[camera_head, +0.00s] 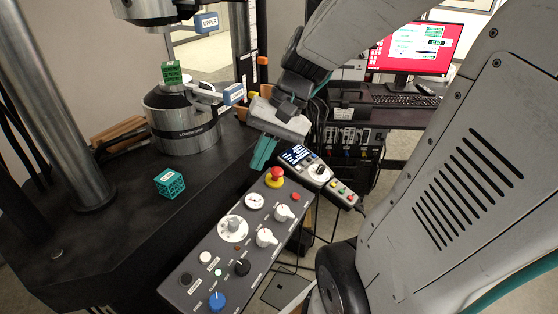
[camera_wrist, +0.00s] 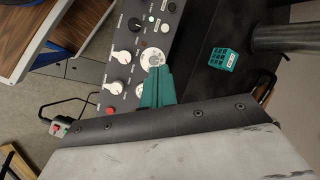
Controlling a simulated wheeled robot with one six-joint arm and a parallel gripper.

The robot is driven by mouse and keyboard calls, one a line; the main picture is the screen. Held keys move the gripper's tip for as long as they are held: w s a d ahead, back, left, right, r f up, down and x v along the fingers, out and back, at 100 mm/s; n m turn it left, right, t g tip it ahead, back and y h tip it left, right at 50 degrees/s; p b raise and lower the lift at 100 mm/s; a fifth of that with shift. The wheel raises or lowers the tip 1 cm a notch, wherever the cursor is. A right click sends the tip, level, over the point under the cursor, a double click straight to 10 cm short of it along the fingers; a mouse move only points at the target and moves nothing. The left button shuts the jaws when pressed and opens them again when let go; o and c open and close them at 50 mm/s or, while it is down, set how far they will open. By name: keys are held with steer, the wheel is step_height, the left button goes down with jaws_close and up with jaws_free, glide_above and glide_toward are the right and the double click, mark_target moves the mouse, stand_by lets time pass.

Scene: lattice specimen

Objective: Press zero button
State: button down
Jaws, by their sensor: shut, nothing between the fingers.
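My gripper (camera_head: 262,154) has teal fingers, shut and empty. In the head view it hangs above the far end of the grey control panel (camera_head: 222,272), left of the handset with a lit display (camera_head: 297,154). In the wrist view the fingers (camera_wrist: 157,86) overlap the panel (camera_wrist: 130,72) near a white dial. The panel carries a red emergency stop on yellow (camera_head: 275,177), white knobs, a blue knob (camera_head: 217,301) and small white and black buttons. The handset has a dial and a row of coloured buttons (camera_head: 342,191). I cannot read which button is marked zero.
A teal lattice cube (camera_head: 170,183) lies on the black machine table (camera_head: 110,225). A green lattice specimen (camera_head: 171,72) stands on the lower platen (camera_head: 184,128), with a metal column at left. A monitor (camera_head: 415,46) and keyboard stand at the back right.

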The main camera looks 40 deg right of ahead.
steer(key=w+d+f+m+t+y, duration=0.1)
steer(key=w+d+f+m+t, duration=0.1)
steer(key=w+d+f+m, duration=0.3)
steer(key=w+d+m+t+y, duration=0.1)
steer(key=w+d+m+t, duration=0.15)
steer(key=d, duration=0.45)
steer(key=m+t+h, duration=0.2)
steer(key=m+t, duration=0.3)
steer(key=m, duration=0.2)
glide_above(298, 168)
steer(key=s+d, duration=0.2)
steer(key=s, duration=0.2)
step_height(298, 168, down, 6)
steer(key=shift+d+n, duration=0.1)
steer(key=shift+n, duration=0.15)
steer(key=shift+f, duration=0.1)
steer(key=shift+w+a+f, duration=0.15)
steer(key=shift+w+f, duration=0.2)
steer(key=shift+f, duration=1.05)
steer(key=shift+w+a+f, duration=0.1)
steer(key=shift+w+f, duration=0.25)
steer(key=shift+f, duration=1.05)
steer(key=shift+w+a+f, duration=0.15)
steer(key=shift+w+f, duration=0.2)
steer(key=shift+f, duration=1.05)
steer(key=shift+w+f, duration=0.2)
steer(key=shift+f, duration=0.2)
